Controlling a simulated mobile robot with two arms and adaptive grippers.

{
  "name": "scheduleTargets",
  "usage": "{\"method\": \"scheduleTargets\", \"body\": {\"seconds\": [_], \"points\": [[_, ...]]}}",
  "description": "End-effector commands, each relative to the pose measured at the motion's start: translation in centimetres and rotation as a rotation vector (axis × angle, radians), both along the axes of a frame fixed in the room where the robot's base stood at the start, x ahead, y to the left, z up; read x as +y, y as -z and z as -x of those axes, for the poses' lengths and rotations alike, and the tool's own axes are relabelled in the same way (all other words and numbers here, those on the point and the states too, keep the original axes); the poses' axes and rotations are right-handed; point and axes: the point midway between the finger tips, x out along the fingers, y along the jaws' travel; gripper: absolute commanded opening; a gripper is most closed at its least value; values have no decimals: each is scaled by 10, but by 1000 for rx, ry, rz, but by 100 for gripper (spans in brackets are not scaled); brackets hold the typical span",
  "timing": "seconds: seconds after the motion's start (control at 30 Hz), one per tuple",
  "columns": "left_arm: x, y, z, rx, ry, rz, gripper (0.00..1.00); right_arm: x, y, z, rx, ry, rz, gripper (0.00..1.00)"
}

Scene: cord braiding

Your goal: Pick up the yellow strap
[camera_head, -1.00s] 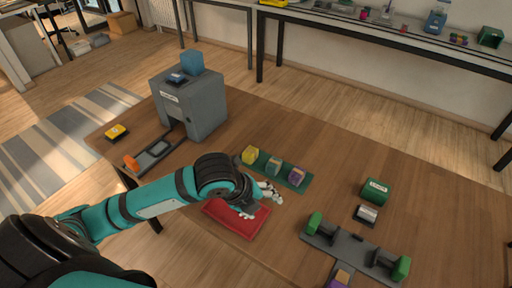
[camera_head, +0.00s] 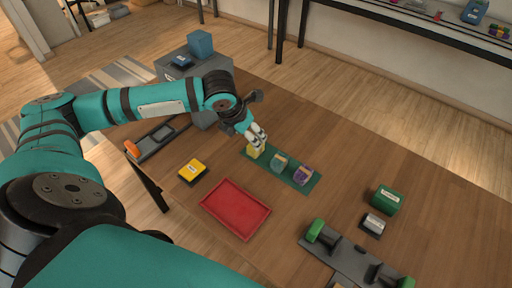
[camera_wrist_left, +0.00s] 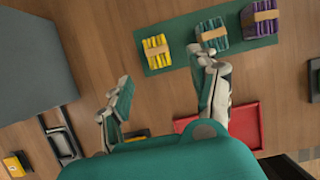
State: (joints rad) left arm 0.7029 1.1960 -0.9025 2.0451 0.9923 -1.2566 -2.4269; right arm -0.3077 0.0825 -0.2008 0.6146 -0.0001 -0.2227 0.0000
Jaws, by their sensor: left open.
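The yellow strap (camera_head: 254,151) is a small yellow bundle at the left end of the green mat (camera_head: 312,182). In the left wrist view the strap (camera_wrist_left: 157,51) has a tan band round its middle. My left gripper (camera_head: 257,135) is right at the strap in the head view and partly covers it. In the left wrist view my left gripper (camera_wrist_left: 165,82) is open, its fingers wide apart with nothing between them, and the strap shows beyond the fingertips. Whether they touch it cannot be told. My right gripper is not in view.
A teal bundle (camera_head: 279,162) and a purple bundle (camera_head: 303,175) share the mat. A red tray (camera_head: 236,207) and a yellow-topped block (camera_head: 193,171) lie nearer. A grey machine (camera_head: 172,68) stands behind my arm. A green box (camera_head: 386,199) and a dark fixture (camera_head: 347,259) are at right.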

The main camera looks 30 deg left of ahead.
Motion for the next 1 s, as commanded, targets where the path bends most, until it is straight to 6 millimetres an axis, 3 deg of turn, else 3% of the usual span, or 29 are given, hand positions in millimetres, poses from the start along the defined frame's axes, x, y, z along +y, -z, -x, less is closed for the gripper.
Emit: {"method": "scheduleTargets", "body": {"seconds": [0.1, 0.37, 0.63, 0.97, 1.0], "points": [[-1, 18, -7, 1, -1, 2, 62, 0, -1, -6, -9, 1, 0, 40], [0, 35, -15, 1, -2, 1, 62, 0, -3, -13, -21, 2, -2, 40], [1, 70, -33, 1, -1, 0, 62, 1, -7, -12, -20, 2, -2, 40], [1, 76, -36, -1, 0, -1, 62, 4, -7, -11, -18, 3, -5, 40], [1, 76, -36, -1, 0, -1, 56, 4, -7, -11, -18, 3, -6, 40]]}}
